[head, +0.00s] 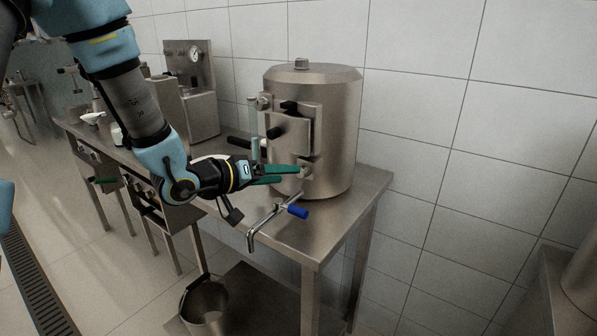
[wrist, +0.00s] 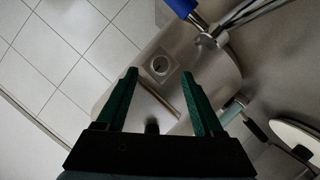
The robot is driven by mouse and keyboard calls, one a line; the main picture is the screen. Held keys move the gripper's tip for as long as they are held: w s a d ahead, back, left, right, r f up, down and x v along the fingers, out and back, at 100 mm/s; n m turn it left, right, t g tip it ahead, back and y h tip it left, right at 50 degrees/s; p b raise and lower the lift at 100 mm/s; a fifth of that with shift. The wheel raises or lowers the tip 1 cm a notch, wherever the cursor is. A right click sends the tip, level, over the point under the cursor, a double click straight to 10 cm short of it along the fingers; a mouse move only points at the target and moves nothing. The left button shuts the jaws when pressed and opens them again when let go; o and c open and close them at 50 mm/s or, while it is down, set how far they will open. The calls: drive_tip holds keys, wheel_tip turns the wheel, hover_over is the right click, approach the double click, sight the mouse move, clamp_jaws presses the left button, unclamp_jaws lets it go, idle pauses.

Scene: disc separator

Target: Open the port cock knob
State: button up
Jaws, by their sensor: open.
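The steel disc separator (head: 335,125) is a domed cylinder on a steel table. Its front carries black-handled fittings (head: 275,132) and a small fitting low down by my fingertips. A blue-handled valve (head: 298,211) with a bent steel spout (head: 256,228) is below and right of my gripper. The blue handle also shows at the top of the wrist view (wrist: 180,6). My gripper (head: 298,174) is open, with green fingers at the lower front of the separator. In the wrist view, a square fitting with a round hole (wrist: 160,66) lies between the fingertips. I cannot tell which part is the port cock knob.
The steel table (head: 375,185) ends just right of the separator, beside the tiled wall. A steel bucket (head: 205,305) stands below the spout. A gauge unit (head: 192,70) and more benches stand at left. A floor drain (head: 35,290) runs at lower left.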

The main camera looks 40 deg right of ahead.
sight(302, 172)
drive_tip(key=shift+p+x, duration=0.5)
drive_tip(key=shift+x, duration=2.05)
drive_tip(key=shift+w, duration=0.1)
clamp_jaws()
